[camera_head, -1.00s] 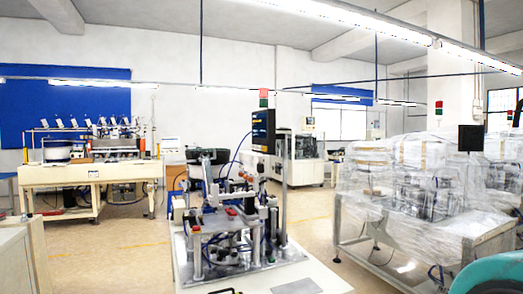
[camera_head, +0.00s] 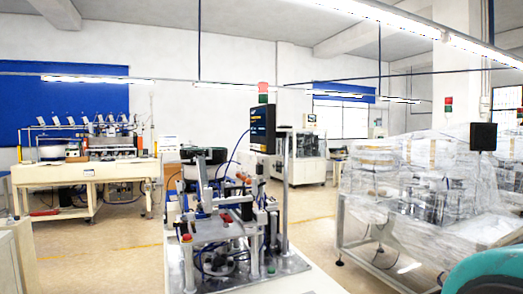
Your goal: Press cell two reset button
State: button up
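A bench-top machine (camera_head: 225,234) stands in the middle foreground, on a pale table. A small red button (camera_head: 187,238) shows at its front left corner and a small green button (camera_head: 271,269) at its front right. A red part (camera_head: 227,217) lies between them on the machine. A black display (camera_head: 262,129) with a red and green signal light (camera_head: 263,92) rises above it. No label names the cells, so I cannot tell which is cell two or which button is its reset. My gripper is not in view. A teal rounded part, probably my arm, shows at the lower right edge.
A machine wrapped in clear plastic (camera_head: 430,185) stands at the right. A cream workbench (camera_head: 84,174) with feeders is at the back left. A pale cabinet (camera_head: 20,250) is at the left edge. Open floor (camera_head: 110,250) lies between the cabinet and the middle machine.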

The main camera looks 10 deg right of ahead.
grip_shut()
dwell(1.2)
